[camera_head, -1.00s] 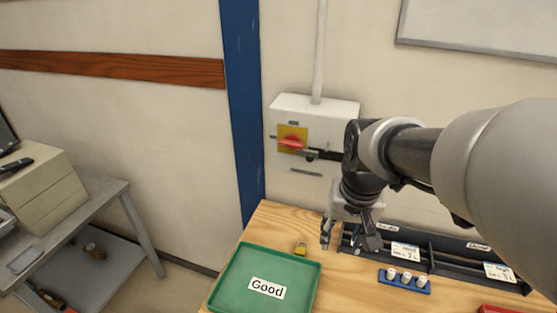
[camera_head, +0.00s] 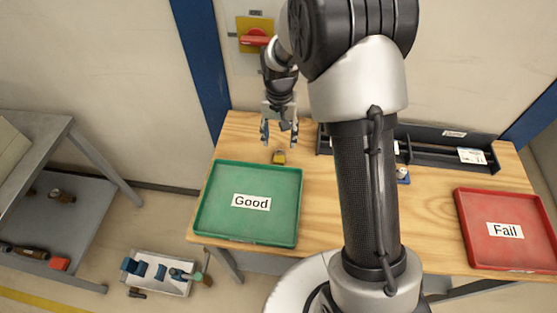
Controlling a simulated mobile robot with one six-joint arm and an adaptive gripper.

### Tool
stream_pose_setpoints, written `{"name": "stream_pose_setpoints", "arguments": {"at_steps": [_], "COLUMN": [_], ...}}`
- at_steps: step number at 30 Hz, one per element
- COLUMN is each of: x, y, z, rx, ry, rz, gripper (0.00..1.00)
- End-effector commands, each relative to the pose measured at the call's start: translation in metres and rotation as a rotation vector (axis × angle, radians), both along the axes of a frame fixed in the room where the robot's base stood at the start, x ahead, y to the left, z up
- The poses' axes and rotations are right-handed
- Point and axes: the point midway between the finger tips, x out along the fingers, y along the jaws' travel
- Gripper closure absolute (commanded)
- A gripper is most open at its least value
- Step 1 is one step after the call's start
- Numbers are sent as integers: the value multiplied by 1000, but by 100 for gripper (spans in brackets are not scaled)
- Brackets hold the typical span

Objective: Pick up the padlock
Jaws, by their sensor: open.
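The padlock (camera_head: 279,157) is a small yellow body lying on the wooden bench, just behind the back edge of the green Good tray (camera_head: 297,205). My gripper (camera_head: 280,138) points down above and slightly behind the padlock, fingers apart with nothing between them. It looks a little above the bench and apart from the padlock. The shackle is too small to make out clearly.
A red Fail tray (camera_head: 463,222) lies at the right of the bench. A dark divided rack (camera_head: 430,152) stands along the back. A wall switch with a red handle (camera_head: 256,40) is behind my gripper. My arm hides the middle of the bench.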

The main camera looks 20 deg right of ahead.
Motion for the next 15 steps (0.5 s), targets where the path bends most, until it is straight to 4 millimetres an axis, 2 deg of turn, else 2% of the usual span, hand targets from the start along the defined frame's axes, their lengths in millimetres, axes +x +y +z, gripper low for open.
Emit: {"name": "stream_pose_setpoints", "arguments": {"at_steps": [1, 8, 15], "x": [0, -1, -1], "y": [0, 0, 0], "z": [-8, -24, -69], "rx": [-1, 0, 0], "ry": [1, 1, 3], "rz": [0, 0, 0], "gripper": [47, 47, 47]}}
